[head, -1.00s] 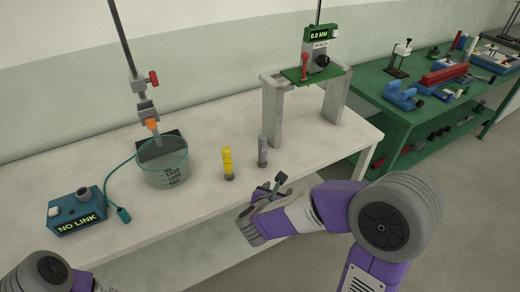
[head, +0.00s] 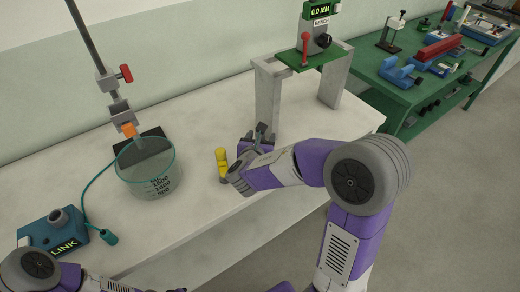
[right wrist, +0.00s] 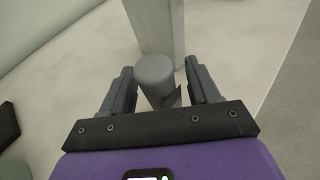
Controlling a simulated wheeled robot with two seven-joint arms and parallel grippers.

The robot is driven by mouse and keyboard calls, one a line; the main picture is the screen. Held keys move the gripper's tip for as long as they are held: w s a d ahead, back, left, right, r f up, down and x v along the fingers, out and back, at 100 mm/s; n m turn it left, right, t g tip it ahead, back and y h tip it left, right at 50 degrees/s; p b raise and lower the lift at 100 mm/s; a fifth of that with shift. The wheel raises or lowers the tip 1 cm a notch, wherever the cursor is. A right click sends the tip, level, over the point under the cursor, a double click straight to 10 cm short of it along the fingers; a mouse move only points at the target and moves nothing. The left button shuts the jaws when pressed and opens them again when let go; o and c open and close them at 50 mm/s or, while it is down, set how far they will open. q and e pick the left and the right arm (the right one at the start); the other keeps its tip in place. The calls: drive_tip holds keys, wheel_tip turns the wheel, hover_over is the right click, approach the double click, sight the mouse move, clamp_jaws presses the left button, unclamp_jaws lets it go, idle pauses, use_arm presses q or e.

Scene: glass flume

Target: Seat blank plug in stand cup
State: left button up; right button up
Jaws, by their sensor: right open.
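A grey cylindrical plug (right wrist: 156,72) stands upright on the bench in the right wrist view, between the two fingers of my right gripper (right wrist: 161,86). The fingers are open, with a gap on either side of the plug. In the head view my right gripper (head: 257,135) is over the bench, and the arm hides most or all of the grey plug. A yellow stepped plug (head: 222,163) stands to its left. I cannot tell which part is the stand cup. My left arm shows at the lower left in the head view; its gripper is out of frame.
A glass beaker (head: 150,175) stands at a rod stand with a clamp (head: 115,95). A blue meter box (head: 55,230) is front left, cabled. A grey bridge frame (head: 268,95) with a green gauge plate (head: 314,55) rises just behind my right gripper. A green bench (head: 420,80) holds tools.

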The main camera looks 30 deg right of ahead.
drive_tip(key=shift+w+d+f, duration=0.1)
drive_tip(key=shift+w+d, duration=0.15)
drive_tip(key=shift+w, duration=0.05)
drive_tip(key=shift+c, duration=0.2)
drive_tip(key=c, duration=1.1)
